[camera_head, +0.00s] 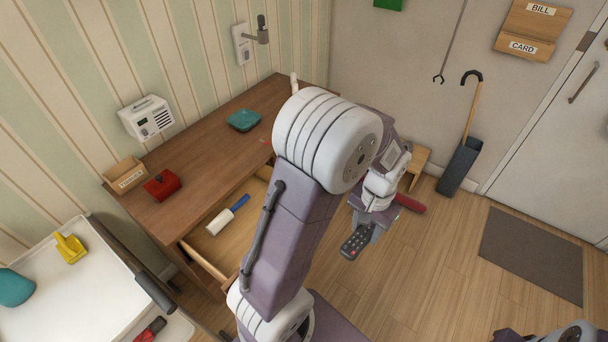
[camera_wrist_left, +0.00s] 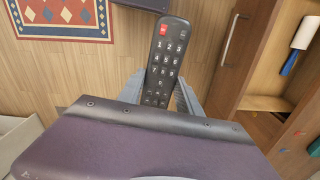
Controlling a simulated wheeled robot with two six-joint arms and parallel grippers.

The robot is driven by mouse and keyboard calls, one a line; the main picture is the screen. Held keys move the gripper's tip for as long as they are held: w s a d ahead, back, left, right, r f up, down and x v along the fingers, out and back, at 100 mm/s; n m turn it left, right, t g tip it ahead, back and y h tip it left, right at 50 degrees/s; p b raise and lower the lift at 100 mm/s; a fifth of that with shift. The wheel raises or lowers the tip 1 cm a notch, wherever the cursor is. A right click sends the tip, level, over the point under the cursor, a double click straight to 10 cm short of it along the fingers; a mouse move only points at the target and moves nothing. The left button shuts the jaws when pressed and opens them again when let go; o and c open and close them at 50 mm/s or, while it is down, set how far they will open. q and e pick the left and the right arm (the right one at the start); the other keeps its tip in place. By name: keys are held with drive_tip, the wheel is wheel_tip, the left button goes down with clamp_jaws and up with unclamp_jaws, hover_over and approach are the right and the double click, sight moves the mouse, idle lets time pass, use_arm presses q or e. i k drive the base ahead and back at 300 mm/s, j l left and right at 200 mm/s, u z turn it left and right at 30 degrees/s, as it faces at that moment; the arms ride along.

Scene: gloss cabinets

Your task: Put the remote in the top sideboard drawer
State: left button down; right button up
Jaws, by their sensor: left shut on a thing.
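The black remote (camera_head: 355,241) with a red button is held by my left gripper (camera_head: 366,228) above the floor, right of the sideboard (camera_head: 203,157). In the left wrist view the remote (camera_wrist_left: 167,52) sticks out between the two fingers of my left gripper (camera_wrist_left: 160,95), its lower end hidden by my wrist. The top sideboard drawer (camera_head: 205,262) is pulled open; my left arm hides part of it. A lint roller (camera_head: 228,215) with a blue handle lies in it. The drawer also shows at the right of the left wrist view (camera_wrist_left: 264,103). My right gripper is not visible.
A white trolley (camera_head: 95,290) stands at left. A red object (camera_head: 410,203) lies behind my gripper.

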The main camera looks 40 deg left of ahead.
sight(253, 229)
drive_tip(key=i+u, duration=0.15)
drive_tip(key=u, duration=0.3)
drive_tip(key=i+u, duration=0.1)
drive_tip(key=u, duration=0.4)
drive_tip(key=i+l+u, duration=0.15)
drive_tip(key=u, duration=0.3)
drive_tip(key=i+j+u, duration=0.1)
drive_tip(key=u, duration=0.25)
drive_tip(key=i+u, duration=0.4)
drive_tip(key=k, duration=0.05)
